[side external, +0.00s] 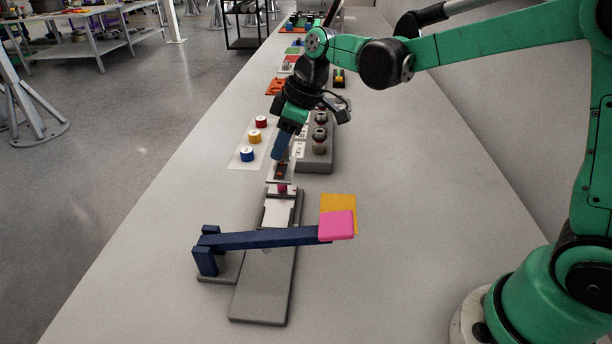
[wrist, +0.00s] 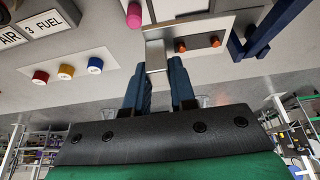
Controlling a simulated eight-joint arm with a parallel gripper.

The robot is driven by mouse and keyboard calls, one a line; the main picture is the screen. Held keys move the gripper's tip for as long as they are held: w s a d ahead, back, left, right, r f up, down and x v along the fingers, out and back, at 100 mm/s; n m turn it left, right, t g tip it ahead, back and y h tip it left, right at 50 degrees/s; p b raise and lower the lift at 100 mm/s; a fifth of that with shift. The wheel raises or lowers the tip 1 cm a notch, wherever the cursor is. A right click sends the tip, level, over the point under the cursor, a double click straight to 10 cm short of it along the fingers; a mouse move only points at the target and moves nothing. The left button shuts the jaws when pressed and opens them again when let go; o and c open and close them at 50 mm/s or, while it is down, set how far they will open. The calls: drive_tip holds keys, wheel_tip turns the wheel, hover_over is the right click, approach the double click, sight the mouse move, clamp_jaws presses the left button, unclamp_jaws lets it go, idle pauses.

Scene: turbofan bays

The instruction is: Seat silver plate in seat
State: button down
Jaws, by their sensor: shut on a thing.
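My gripper (wrist: 158,72) is shut on a small silver piece, the silver plate (wrist: 155,54), seen between its blue fingertips in the wrist view. Just beyond it is a pale-framed seat (wrist: 188,26) with a darker inside and two orange studs. The plate overlaps the left end of the seat in that view; I cannot tell whether they touch. In the side view my gripper (side external: 278,158) points down at the far end of the seat (side external: 282,178). The plate is not clear there, being small and close to the fingers.
A pink knob (side external: 283,188) stands near the seat. A navy lever (side external: 265,239) with a pink end (side external: 337,225) crosses a grey base (side external: 262,285) in front. Red, yellow and blue knobs (side external: 255,136) are at left. A grey block with dark knobs (side external: 319,155) stands close at right.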

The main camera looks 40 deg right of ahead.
drive_tip(key=shift+w+a+f, duration=0.15)
drive_tip(key=shift+a+f, duration=0.65)
drive_tip(key=shift+f, duration=2.8)
drive_tip(key=shift+f, duration=0.75)
drive_tip(key=c, duration=0.5)
unclamp_jaws()
drive_tip(key=shift+d, duration=0.1)
drive_tip(key=shift+o, duration=0.3)
drive_tip(key=shift+r, duration=3.5)
